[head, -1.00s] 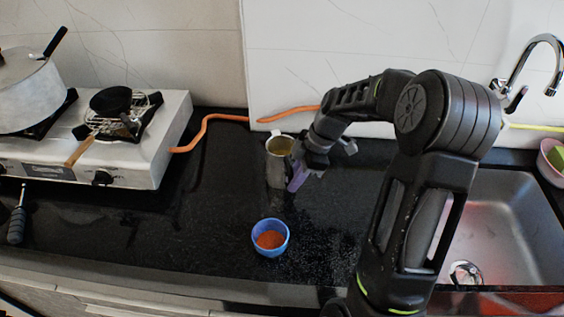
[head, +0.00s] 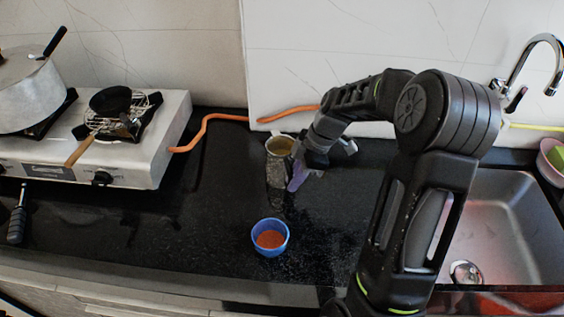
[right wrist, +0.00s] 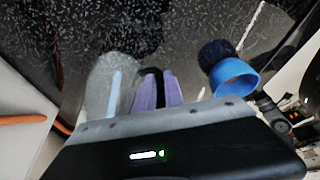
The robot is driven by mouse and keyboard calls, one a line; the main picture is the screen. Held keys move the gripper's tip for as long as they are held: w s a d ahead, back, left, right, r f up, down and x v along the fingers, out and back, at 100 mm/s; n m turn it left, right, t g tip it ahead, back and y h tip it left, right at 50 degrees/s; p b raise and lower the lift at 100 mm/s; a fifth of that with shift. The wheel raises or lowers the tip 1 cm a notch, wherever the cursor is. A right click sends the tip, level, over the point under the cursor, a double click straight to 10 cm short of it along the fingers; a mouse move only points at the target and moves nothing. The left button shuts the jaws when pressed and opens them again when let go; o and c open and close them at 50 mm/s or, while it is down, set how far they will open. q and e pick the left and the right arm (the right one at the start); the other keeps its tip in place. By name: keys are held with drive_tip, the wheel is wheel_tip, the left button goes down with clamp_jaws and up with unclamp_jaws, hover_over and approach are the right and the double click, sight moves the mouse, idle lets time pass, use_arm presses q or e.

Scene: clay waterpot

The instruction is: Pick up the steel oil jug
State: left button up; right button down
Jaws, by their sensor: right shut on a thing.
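The steel oil jug (head: 276,172) stands upright on the black counter near the back wall, with its open top showing in the head view. My right gripper (head: 295,183) is at the jug's right side, its purple fingers low against it. In the right wrist view, the fingers (right wrist: 155,88) are close together beside the grey jug body (right wrist: 110,78), shut on a thin dark part that looks like its handle. The exact contact is partly hidden. My left gripper is not in view.
A blue bowl of red-orange powder (head: 270,238) stands in front of the jug. An orange hose (head: 222,117) runs behind. The gas stove (head: 150,150) with a large pot (head: 30,95) is at left. The sink (head: 500,220) is at right. The counter left of the jug is clear.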

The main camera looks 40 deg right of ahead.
wheel_tip(320, 180, up, 10)
drive_tip(key=b, duration=0.1)
idle(0.6)
idle(0.6)
drive_tip(key=shift+w+a+f+m, duration=0.2)
drive_tip(key=shift+w+a+m, duration=0.1)
drive_tip(key=shift+a+m, duration=0.1)
drive_tip(key=w+a+f+m+t+h, duration=0.1)
drive_tip(key=w+a+m+h, duration=0.1)
drive_tip(key=w+a+m, duration=0.3)
drive_tip(key=w+a+f+m+t+h, duration=0.1)
drive_tip(key=w+a+m, duration=0.4)
drive_tip(key=a, duration=0.7)
drive_tip(key=shift+w+a+f+m+t+h, duration=0.15)
drive_tip(key=shift+w+a+m+t+h, duration=0.15)
drive_tip(key=shift+m+h, duration=0.5)
drive_tip(key=shift+s, duration=0.15)
